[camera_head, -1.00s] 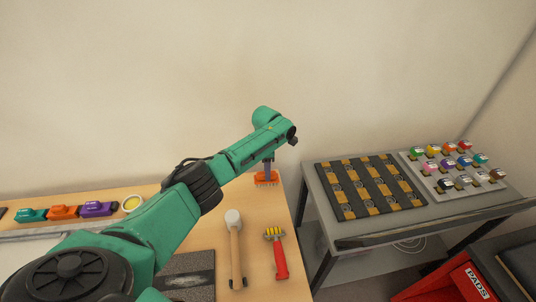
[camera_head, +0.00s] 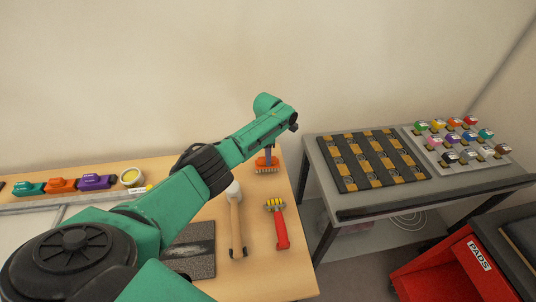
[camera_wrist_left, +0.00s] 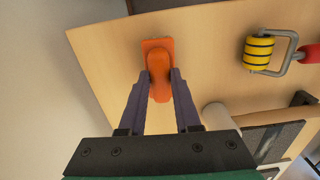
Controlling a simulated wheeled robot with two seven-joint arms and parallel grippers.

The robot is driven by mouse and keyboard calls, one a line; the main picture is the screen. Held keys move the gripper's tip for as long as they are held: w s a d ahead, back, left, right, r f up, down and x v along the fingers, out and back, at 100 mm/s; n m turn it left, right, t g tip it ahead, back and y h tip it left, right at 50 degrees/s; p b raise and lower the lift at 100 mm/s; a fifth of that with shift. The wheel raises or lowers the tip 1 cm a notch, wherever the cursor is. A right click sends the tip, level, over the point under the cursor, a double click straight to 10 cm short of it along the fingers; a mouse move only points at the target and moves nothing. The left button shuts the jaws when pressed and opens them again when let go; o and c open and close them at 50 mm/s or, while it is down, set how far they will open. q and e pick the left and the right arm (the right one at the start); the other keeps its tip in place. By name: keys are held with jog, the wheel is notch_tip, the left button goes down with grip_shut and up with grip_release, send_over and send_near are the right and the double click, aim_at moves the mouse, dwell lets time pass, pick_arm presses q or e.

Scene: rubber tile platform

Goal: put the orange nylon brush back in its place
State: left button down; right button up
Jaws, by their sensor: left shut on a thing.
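The orange nylon brush (camera_head: 266,169) is near the right end of the wooden bench, its bristles pointing down. My left gripper (camera_head: 269,154) is shut on it from above. In the left wrist view, the brush's orange handle (camera_wrist_left: 159,70) sits between the two purple fingers. I cannot tell whether the bristles touch the bench. Another orange item (camera_head: 62,185) stands at the back left in a row, between a teal item (camera_head: 29,188) and a purple item (camera_head: 95,181). My right gripper is not in view.
A white-headed mallet (camera_head: 235,222) and a yellow roller with red handle (camera_head: 278,224) lie in front of the brush. A dark pad (camera_head: 192,250) and a round tub (camera_head: 131,178) are left. A grey table (camera_head: 350,206) stands right, across a gap.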

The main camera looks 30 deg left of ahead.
pick_arm(q)
jog(key=shift+f+b, duration=0.3)
jog(key=shift+f, duration=0.5)
jog(key=shift+f, duration=0.25)
jog(key=c, duration=0.5)
grip_release()
jog(key=shift+c, duration=0.2)
jog(key=shift+r, duration=0.1)
notch_tip(320, 180, up, 14)
jog(key=shift+r, duration=0.2)
